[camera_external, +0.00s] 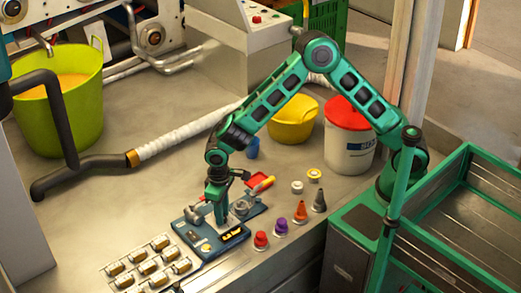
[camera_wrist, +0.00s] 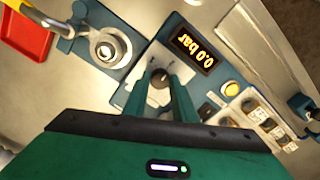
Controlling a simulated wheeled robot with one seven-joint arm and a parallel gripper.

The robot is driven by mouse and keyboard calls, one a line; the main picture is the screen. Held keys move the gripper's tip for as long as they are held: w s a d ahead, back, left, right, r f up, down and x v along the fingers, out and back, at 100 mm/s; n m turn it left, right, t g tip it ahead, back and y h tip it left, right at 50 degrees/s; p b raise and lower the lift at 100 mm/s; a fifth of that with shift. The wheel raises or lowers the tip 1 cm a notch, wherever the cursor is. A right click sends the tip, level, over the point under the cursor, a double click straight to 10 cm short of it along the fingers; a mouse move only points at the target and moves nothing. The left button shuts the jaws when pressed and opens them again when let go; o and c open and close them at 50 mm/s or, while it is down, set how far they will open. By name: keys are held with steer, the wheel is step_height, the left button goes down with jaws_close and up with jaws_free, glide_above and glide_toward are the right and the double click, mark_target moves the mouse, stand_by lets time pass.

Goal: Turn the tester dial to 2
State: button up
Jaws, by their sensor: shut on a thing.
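The blue tester (camera_external: 208,246) lies on the bench at the front, below my arm. The dark round dial (camera_wrist: 160,78) sits on a light plate (camera_wrist: 137,100) of the tester. My gripper (camera_wrist: 161,88) points down at the tester, its two green fingers on either side of the dial and shut on it. In the external view my gripper (camera_external: 218,215) hides the dial.
A round metal fitting (camera_wrist: 106,48) and a red tray (camera_wrist: 25,35) are beside the dial. Several small brass parts (camera_external: 152,262) lie front left. Colored caps and cones (camera_external: 281,227) stand to the right. A yellow bowl (camera_external: 293,120) and white bucket (camera_external: 347,150) are behind.

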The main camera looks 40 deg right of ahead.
steer(key=shift+w+r, duration=0.15)
steer(key=shift+w, duration=0.1)
steer(key=o, duration=1)
steer(key=shift+o, duration=0.2)
steer(key=shift+s, duration=0.1)
step_height(320, 180, up, 11)
steer(key=shift+f, duration=0.2)
